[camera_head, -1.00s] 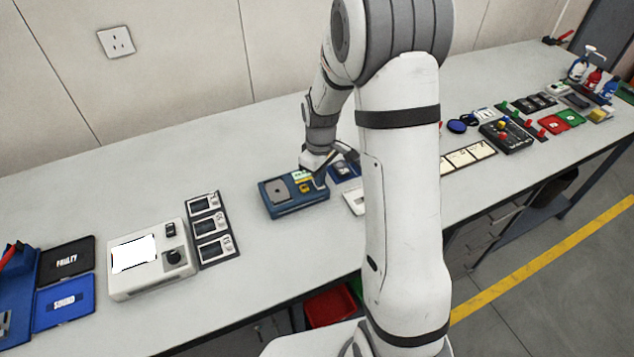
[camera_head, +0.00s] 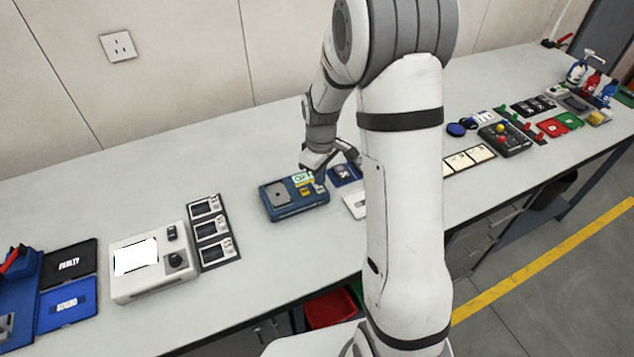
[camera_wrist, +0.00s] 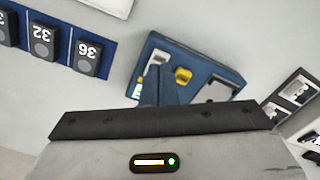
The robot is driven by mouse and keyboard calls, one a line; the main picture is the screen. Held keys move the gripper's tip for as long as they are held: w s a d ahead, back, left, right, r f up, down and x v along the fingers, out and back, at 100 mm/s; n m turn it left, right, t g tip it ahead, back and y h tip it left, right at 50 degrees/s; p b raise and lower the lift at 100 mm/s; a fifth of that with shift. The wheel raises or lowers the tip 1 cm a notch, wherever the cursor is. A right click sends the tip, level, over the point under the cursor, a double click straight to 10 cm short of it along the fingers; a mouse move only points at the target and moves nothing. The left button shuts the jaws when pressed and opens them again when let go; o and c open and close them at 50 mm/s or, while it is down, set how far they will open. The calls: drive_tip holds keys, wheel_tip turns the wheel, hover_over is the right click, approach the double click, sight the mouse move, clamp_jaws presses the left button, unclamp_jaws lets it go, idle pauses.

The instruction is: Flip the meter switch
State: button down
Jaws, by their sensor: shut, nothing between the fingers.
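A blue box-shaped device (camera_head: 285,209) stands on the bench, with a dark grey plate on its left, a small green-lit panel (camera_head: 303,178) at its back and a yellow part (camera_head: 307,190) on its top. I take it for the meter. The wrist view shows its blue top (camera_wrist: 212,61) and the yellow part (camera_wrist: 183,75), which looks like the switch. My gripper (camera_head: 319,183) is shut and empty at the right end of the device. In the wrist view my fingers (camera_wrist: 158,76) reach over its top, beside the yellow part. I cannot tell whether they touch it.
A white instrument (camera_head: 150,270) with a blank screen and a row of small meters (camera_head: 213,230) stand to the left. A blue tray (camera_head: 346,173) is close behind my gripper. Numbered blocks (camera_wrist: 64,38) show in the wrist view. Bare bench lies in front of the device.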

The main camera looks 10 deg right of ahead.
sight(320, 189)
drive_tip(key=shift+r+p, duration=1.15)
drive_tip(key=shift+r, duration=1.1)
drive_tip(key=s+r+m+t+b, duration=0.1)
drive_tip(key=s+r+m, duration=0.3)
drive_tip(key=s+r, duration=0.3)
drive_tip(key=s+r+m+t, duration=0.2)
drive_tip(key=s+r+m, duration=0.2)
drive_tip(key=s+r, duration=0.4)
drive_tip(key=s, duration=0.7)
drive_tip(key=shift+s+a+r+b, duration=0.15)
drive_tip(key=shift+s+r+b, duration=0.05)
drive_tip(key=shift+b, duration=0.2)
